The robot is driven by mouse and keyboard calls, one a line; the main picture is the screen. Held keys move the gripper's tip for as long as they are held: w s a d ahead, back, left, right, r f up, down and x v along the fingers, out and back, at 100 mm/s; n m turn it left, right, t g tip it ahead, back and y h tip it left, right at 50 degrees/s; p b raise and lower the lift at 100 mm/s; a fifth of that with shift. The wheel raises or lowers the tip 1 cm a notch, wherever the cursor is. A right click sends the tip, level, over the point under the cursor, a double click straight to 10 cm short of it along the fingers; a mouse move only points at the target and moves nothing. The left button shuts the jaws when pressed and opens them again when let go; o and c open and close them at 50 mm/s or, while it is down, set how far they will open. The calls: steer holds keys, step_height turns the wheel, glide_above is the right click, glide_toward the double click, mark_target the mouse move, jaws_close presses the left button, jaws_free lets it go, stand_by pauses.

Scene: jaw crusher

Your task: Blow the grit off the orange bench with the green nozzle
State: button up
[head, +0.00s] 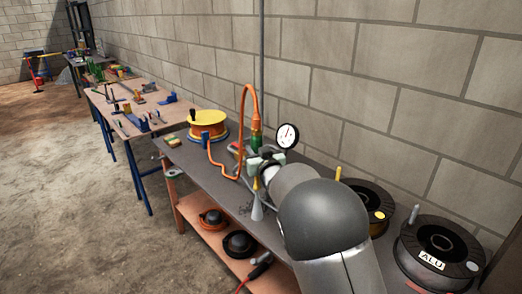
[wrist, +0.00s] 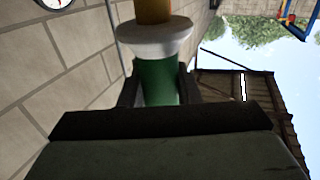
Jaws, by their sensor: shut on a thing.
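The green nozzle (head: 256,138) stands roughly upright in my gripper (head: 262,160), with an orange hose joined to its top. In the wrist view, its green body (wrist: 156,80) sits between the two fingers, below a white collar. Below my gripper in the head view, a yellow piece and a grey cone point down at the bench top; they look like the nozzle's lower end. The bench under it has a grey top (head: 205,160) and an orange shelf and legs (head: 190,208). Small dark marks lie near the cone; I cannot tell if they are grit.
A yellow and orange hose reel (head: 208,122) stands on the bench, its hose looping up to the nozzle. A pressure gauge (head: 287,136) is beside my arm by the block wall. Two dark spools (head: 438,250) sit at right. Tan-topped benches (head: 140,112) with tools stand further back.

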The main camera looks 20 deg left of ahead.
steer(key=shift+w+a+r+p, duration=0.1)
steer(key=shift+w+a+p, duration=0.25)
steer(key=shift+a, duration=0.25)
steer(key=shift+w+a+r+p, duration=0.1)
steer(key=shift+w+a+p, duration=0.2)
steer(key=shift+a, duration=0.25)
steer(key=shift+w+d+f, duration=0.15)
steer(key=shift+w, duration=0.05)
steer(key=shift+w+d, duration=0.45)
steer(key=shift+w, duration=0.35)
steer(key=shift+w+d, duration=0.5)
steer(key=shift+w, duration=0.25)
steer(key=shift+w+d, duration=0.45)
steer(key=shift+w, duration=0.35)
steer(key=s+d+f+m+t+h+p, duration=0.15)
steer(key=d+h, duration=0.25)
steer(key=d, duration=0.8)
steer(key=s+d+f+m+t+h, duration=0.1)
steer(key=s+d+m+h, duration=0.2)
steer(key=d, duration=1)
steer(key=s+d+f+m+t+h+p, duration=0.1)
steer(key=s+d+m+h, duration=0.25)
steer(key=d, duration=0.85)
steer(key=s+d+f+b, duration=0.2)
steer(key=s+f+b, duration=0.1)
steer(key=f, duration=0.3)
steer(key=shift+d+n, duration=0.3)
steer(key=shift+d, duration=0.1)
